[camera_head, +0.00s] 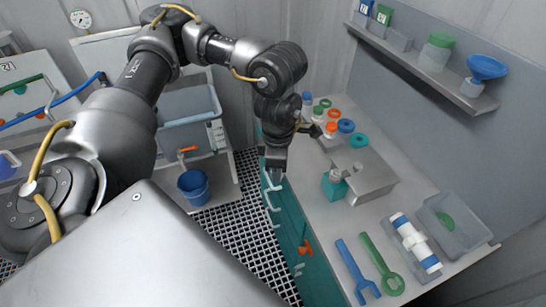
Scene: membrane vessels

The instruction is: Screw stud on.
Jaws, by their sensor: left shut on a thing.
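My left gripper (276,174) points down at the left edge of the bench, just above the teal front. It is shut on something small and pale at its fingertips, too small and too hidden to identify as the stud. To its right, a grey metal block (372,178) stands on the bench. A teal holder (334,190) sits against the block's left side, with a small metallic piece (336,175) at its top. The gripper is apart from the block and the holder. My right gripper is not in view.
White handles (274,209) line the teal front. Coloured caps (346,126) stand behind the block. A blue wrench (357,270), a green wrench (381,262), a white-and-blue tube (415,242) and a clear tray (467,235) lie nearer. A shelf (420,68) overhangs at right.

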